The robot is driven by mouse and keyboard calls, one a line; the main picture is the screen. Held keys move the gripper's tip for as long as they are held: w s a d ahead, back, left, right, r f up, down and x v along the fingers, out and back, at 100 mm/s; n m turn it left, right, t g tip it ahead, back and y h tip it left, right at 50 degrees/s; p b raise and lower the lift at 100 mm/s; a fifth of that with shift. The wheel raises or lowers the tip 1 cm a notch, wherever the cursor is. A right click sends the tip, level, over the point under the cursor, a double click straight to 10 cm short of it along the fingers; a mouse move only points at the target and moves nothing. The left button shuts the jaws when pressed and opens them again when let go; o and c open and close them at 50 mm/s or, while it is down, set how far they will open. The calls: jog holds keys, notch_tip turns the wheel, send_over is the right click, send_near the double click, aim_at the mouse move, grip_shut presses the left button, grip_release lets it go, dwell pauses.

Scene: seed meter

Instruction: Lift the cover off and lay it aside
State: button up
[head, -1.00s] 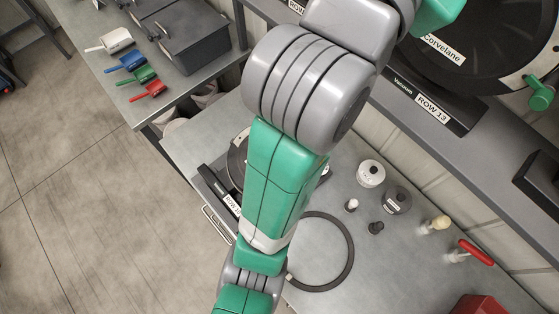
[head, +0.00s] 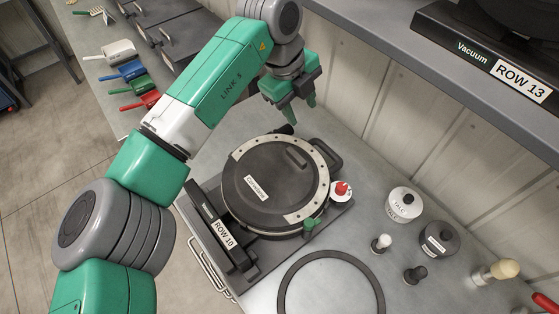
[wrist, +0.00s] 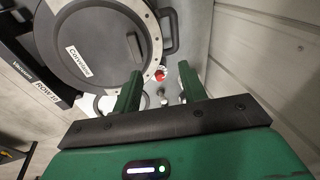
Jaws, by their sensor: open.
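The cover (head: 262,190) is a dark round disc labelled Corvelane, lying on the ROW 10 seed meter on the bench. A pale rim with small dots shows around part of it. A small green part (head: 310,223) sits at its lower right edge. My gripper (head: 299,103) is open and empty, fingers pointing down, above and behind the meter near the wall. In the wrist view, the two green fingers (wrist: 160,69) are apart, with the cover (wrist: 100,50) beyond them at upper left. A dark handle-like loop (head: 326,154) stands at the meter's far right edge.
A red knob (head: 342,188) on a white base is right of the meter. A talc pot (head: 404,205), a dark pot (head: 439,240) and small items stand further right. A dark ring (head: 330,254) lies in front. A shelf holds the ROW 13 unit (head: 490,68); the wall is close behind.

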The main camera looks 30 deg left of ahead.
aim_at(297, 155)
jog(key=f, duration=0.1)
jog(key=s+d+f+g+y, duration=0.1)
jog(key=f, duration=0.1)
jog(key=f+g+y, duration=0.1)
jog(key=shift+s+d+f, duration=0.15)
jog(key=shift+s+f, duration=0.1)
jog(key=shift+m, duration=0.3)
jog(key=f, duration=0.2)
jog(key=f+b, duration=0.1)
jog(key=f, duration=0.2)
jog(key=f+b, duration=0.1)
jog(key=f, duration=0.1)
jog(key=shift+s+f, duration=0.35)
jog(key=shift+f, duration=0.05)
grip_shut()
